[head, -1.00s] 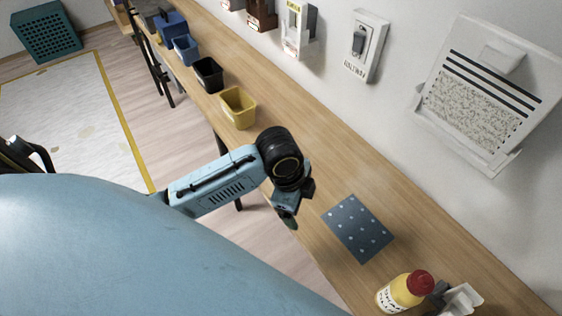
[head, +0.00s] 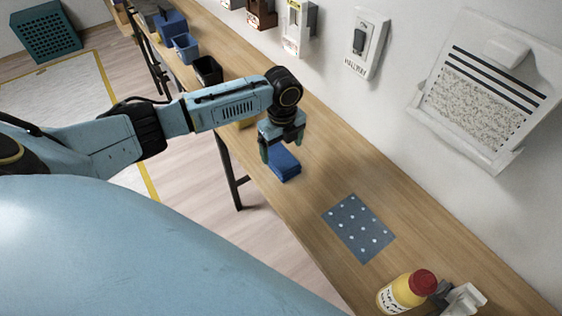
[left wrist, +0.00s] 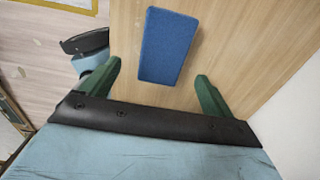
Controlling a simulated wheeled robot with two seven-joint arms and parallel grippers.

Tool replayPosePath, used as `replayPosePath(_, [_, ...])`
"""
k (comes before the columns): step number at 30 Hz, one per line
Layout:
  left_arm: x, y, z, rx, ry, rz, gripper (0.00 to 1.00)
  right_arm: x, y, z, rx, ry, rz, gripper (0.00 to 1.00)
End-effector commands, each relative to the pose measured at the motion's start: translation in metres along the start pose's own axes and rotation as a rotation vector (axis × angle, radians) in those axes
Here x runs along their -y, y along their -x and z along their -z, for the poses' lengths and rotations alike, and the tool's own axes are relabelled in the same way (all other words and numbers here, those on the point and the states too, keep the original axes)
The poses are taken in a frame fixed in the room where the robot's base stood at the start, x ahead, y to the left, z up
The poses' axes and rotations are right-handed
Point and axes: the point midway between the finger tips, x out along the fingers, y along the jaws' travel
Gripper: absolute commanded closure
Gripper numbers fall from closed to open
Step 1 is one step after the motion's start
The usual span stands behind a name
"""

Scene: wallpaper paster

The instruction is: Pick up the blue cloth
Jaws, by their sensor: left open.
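The blue cloth (head: 284,164) is a small folded block lying on the wooden table near its front edge. In the left wrist view the blue cloth (left wrist: 168,46) lies just beyond my fingertips, between their lines. My left gripper (head: 282,149) is above the cloth, pointing down, with its green fingers spread. In the left wrist view my left gripper (left wrist: 158,72) is open and empty, with a finger on each side. My right gripper is not in view.
A dotted blue-grey sheet (head: 358,227) lies on the table (head: 330,170) to the right of the cloth. A black bin (head: 208,71) and blue bins (head: 186,47) stand farther left. The wall bounds the back.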

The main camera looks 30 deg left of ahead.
Motion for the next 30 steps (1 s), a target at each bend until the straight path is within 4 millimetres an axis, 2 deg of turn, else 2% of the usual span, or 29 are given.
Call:
replayPosePath(7, [0.001,-0.02,0.0,-0.001,0.001,0.0,0.13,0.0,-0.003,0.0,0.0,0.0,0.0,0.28])
replayPosePath(15, [0.003,-0.058,-0.002,-0.001,0.001,-0.001,0.13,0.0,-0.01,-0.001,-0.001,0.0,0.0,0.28])
replayPosePath(24, [0.003,-0.063,-0.002,0.001,0.0,0.001,0.13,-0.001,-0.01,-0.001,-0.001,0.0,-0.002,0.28])
replayPosePath(26, [0.003,-0.063,-0.002,0.001,0.0,0.001,0.18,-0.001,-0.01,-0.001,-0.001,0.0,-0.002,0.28])
replayPosePath(30, [0.003,-0.063,-0.002,0.001,0.0,0.001,0.36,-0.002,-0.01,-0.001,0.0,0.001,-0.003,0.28])
